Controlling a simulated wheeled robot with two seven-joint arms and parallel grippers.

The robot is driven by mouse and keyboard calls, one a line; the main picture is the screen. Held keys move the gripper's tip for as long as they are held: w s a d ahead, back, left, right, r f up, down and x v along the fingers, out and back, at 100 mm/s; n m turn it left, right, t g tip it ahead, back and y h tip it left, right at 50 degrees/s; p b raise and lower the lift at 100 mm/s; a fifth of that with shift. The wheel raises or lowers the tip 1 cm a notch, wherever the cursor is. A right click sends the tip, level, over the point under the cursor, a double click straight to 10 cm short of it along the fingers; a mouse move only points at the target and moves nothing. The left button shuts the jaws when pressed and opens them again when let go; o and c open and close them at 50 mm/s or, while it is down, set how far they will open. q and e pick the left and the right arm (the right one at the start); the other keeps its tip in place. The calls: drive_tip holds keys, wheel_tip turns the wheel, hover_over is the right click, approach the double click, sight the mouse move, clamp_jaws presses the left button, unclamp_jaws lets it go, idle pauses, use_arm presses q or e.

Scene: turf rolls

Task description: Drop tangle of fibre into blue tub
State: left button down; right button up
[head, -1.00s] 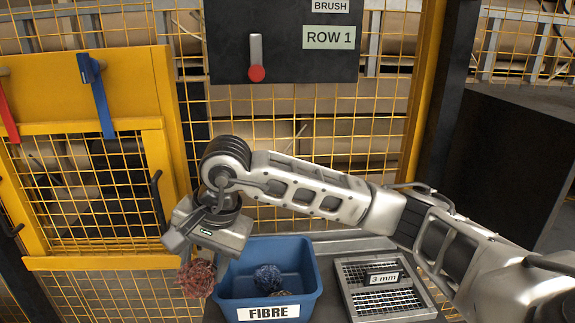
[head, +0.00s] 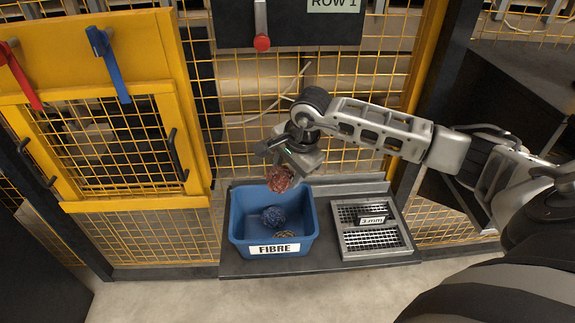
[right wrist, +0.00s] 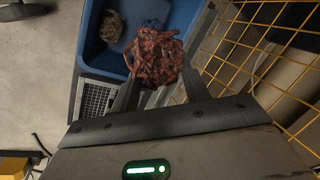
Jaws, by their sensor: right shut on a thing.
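A reddish tangle of fibre (head: 279,179) is held in my right gripper (head: 285,165), above the back part of the blue tub (head: 234,222). In the right wrist view the tangle (right wrist: 156,55) sits between the fingertips, with the blue tub (right wrist: 92,45) behind it. The tub is labelled FIBRE and stands on a dark shelf. Inside it lie a dark blue tangle (head: 272,216) and a brownish one (head: 285,234). My left gripper is not in view.
A metal sieve frame (head: 345,240) with a 3 mm tag stands right of the tub. A yellow mesh fence (head: 240,130) rises behind the shelf (head: 330,267). A yellow gate (head: 190,130) with red and blue levers is at the left. Open floor lies in front.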

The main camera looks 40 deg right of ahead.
sight(288, 183)
wheel_tip(288, 183, down, 4)
drive_tip(key=shift+f+b, duration=0.15)
drive_tip(key=shift+b, duration=0.85)
drive_tip(key=o, duration=1.1)
drive_tip(key=shift+c, duration=0.2)
drive_tip(key=v, duration=1.6)
drive_tip(key=shift+a, duration=0.1)
